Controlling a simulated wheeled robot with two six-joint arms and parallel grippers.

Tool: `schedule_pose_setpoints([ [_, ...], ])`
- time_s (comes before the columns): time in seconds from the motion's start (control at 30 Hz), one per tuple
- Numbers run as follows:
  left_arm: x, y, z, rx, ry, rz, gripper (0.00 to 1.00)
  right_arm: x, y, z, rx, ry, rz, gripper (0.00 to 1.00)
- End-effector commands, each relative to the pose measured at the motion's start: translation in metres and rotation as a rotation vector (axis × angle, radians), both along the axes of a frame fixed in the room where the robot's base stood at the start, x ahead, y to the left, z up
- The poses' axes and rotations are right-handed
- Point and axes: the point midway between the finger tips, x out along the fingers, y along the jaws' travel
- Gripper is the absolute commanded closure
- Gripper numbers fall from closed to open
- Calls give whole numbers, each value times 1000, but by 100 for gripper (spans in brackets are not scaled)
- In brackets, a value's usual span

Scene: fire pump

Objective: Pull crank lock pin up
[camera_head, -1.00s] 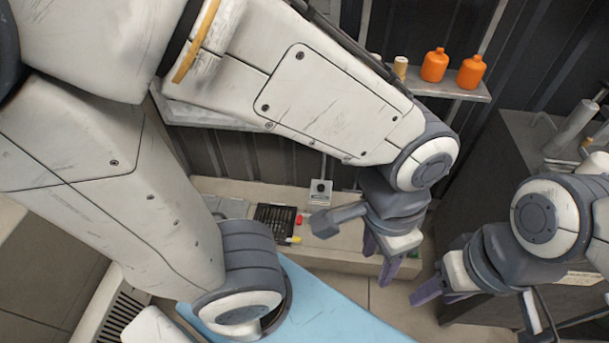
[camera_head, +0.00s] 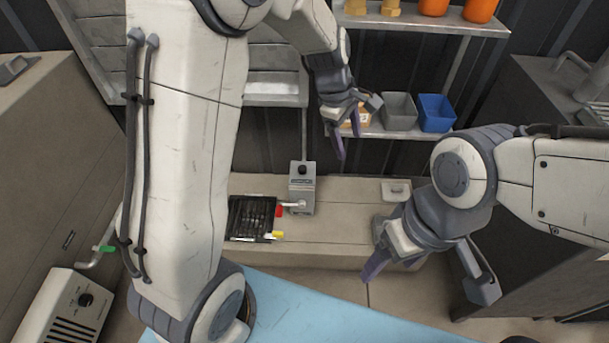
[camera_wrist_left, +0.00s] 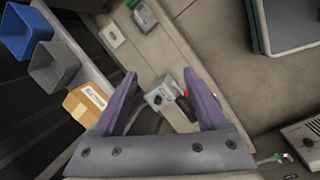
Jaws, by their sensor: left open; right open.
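A small grey box (camera_head: 302,192) with a black knob (camera_head: 302,169) on top stands on the beige bench. A light handle-like part sticks out at its left, near a red piece (camera_head: 280,211); I cannot tell which part is the lock pin. The box also shows in the left wrist view (camera_wrist_left: 158,97), between my open fingers but farther off. My left gripper (camera_head: 347,137) is open and empty, above and right of the box, in front of the shelf. My right gripper (camera_head: 385,262) is open, right of the box near the bench's front edge.
A black tray (camera_head: 251,218) lies on the bench left of the box, with a yellow piece (camera_head: 277,235) at its corner. Grey (camera_head: 398,110) and blue bins (camera_head: 437,112) stand on the shelf behind. A cardboard box (camera_wrist_left: 85,103) is close to my left gripper.

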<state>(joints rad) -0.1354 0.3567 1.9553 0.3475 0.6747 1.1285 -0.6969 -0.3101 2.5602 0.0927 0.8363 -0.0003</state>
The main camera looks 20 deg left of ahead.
Motion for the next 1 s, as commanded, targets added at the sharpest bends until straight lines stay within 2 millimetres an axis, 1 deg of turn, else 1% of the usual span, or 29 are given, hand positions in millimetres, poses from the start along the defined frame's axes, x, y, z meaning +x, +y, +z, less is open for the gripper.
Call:
schedule_pose_setpoints([
  [0.03,24,21,-52,-27,21,162,26,0,0,-40,0,0,0,20],
  [0.07,37,32,-70,-45,30,261,26,0,0,-51,0,0,0,20],
  [0.1,54,49,-93,-71,45,391,26,0,0,-66,0,0,0,20],
  [0.17,76,75,-127,-109,62,579,26,0,0,-86,0,0,0,20],
  [0.2,89,92,-148,-136,74,697,26,0,0,-98,0,0,0,20],
  [0.27,104,117,-178,-173,88,859,26,0,0,-115,0,0,0,20],
  [0.3,113,133,-195,-196,97,956,26,0,0,-124,0,0,0,20],
  [0.4,127,165,-228,-245,115,1147,26,0,0,-141,0,0,0,20],
  [0.5,135,185,-247,-280,124,1268,26,0,0,-150,0,0,0,20],
  [0.6,139,195,-257,-296,130,1326,26,0,0,-154,0,0,0,20],
  [0.67,141,196,-263,-300,131,1337,26,0,0,-156,1,-1,0,20],
  [0.77,145,193,-276,-299,133,1339,26,0,0,-162,1,-1,0,20],
  [1.0,160,184,-319,-298,133,1334,26,0,0,-184,0,0,0,20],
])
